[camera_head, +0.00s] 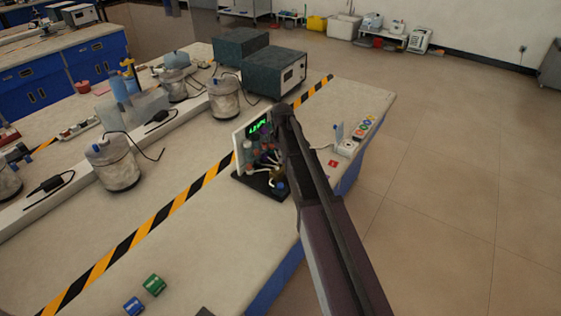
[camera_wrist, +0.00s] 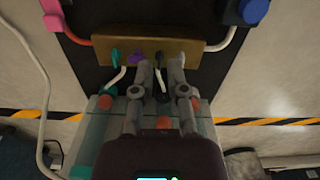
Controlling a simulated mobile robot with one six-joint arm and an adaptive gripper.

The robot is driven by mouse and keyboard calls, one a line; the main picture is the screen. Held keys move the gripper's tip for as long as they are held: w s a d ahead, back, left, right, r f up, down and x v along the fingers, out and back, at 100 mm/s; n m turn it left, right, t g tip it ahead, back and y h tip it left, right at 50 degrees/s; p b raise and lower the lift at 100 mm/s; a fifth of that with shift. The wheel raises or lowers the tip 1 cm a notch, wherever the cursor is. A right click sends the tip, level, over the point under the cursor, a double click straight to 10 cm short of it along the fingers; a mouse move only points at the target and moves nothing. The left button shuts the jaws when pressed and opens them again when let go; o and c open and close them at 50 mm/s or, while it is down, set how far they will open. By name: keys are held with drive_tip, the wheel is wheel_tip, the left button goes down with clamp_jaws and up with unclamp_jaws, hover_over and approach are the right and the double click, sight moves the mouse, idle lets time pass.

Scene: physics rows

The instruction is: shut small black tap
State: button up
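A brass-coloured manifold bar (camera_wrist: 105,46) crosses the upper part of the wrist view, with a row of small taps on its near side. A teal tap (camera_wrist: 113,57) and a purple tap (camera_wrist: 135,58) sit left of my gripper (camera_wrist: 160,68). A small dark piece, seemingly the black tap (camera_wrist: 159,58), shows between my fingertips. My two fingers are apart, one on each side of it; I cannot tell whether they touch it. In the head view the apparatus (camera_head: 240,150) stands on the bench, and my arm hides part of it and my fingertips.
Pale tubes run close by. The front bench area is mostly clear.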

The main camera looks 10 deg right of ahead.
drive_tip(key=shift+w+a+r+p, duration=0.15)
drive_tip(key=shift+r+p, duration=0.2)
drive_tip(key=shift+r, duration=0.05)
drive_tip(key=shift+w+a+r+p, duration=0.1)
drive_tip(key=shift+r+p, duration=0.2)
drive_tip(key=shift+r, duration=0.1)
drive_tip(key=shift+r+p, duration=1.55)
drive_tip(key=s+m, duration=1)
drive_tip(key=s, duration=1.6)
drive_tip(key=shift+a, duration=0.2)
drive_tip(key=shift+s, duration=0.15)
